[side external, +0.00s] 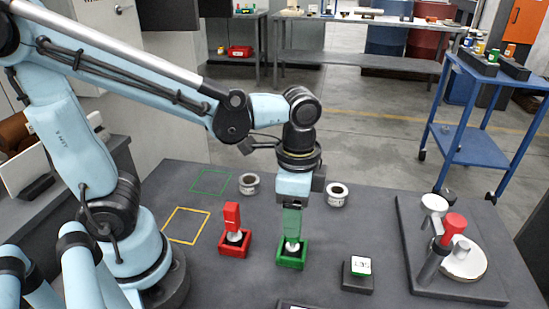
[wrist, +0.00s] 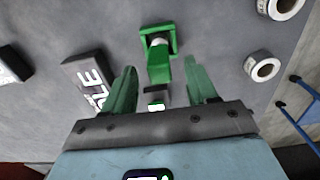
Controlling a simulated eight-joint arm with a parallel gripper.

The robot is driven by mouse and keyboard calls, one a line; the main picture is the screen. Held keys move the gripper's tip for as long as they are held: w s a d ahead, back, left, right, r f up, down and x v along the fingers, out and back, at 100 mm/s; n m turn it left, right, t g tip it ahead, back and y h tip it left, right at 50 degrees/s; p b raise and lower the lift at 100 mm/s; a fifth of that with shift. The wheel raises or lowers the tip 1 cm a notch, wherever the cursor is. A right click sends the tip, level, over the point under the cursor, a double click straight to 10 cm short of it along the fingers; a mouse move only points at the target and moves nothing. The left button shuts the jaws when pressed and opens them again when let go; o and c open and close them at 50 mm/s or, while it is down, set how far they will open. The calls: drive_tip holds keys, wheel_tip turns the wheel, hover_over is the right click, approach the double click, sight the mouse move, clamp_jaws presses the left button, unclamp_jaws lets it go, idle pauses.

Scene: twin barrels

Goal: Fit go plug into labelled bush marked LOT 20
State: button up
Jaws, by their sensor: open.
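The green go plug (wrist: 160,68) stands handle up in a green square holder (side external: 291,262). My gripper (side external: 292,222) points down over it. In the wrist view my gripper (wrist: 160,65) is open, with its two green fingers spread on either side of the plug's handle and gaps showing. In the side view the fingers hide most of the handle. Two pale ring-shaped bushes stand on the table: a left one (side external: 249,184) and a right one (side external: 337,195). Both carry dark marks on their sides, too small to read, so I cannot tell which is LOT 20.
A red plug (side external: 232,216) stands in a red holder (side external: 235,245) left of the green one. A black block with a white-topped label (side external: 358,274) lies right. A dial stand on a grey plate (side external: 408,235) is farther right. Yellow (side external: 186,225) and green (side external: 210,181) outlined squares are empty.

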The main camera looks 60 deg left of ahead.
drive_tip(key=shift+f, duration=1.75)
clamp_jaws()
drive_tip(key=shift+r, duration=0.1)
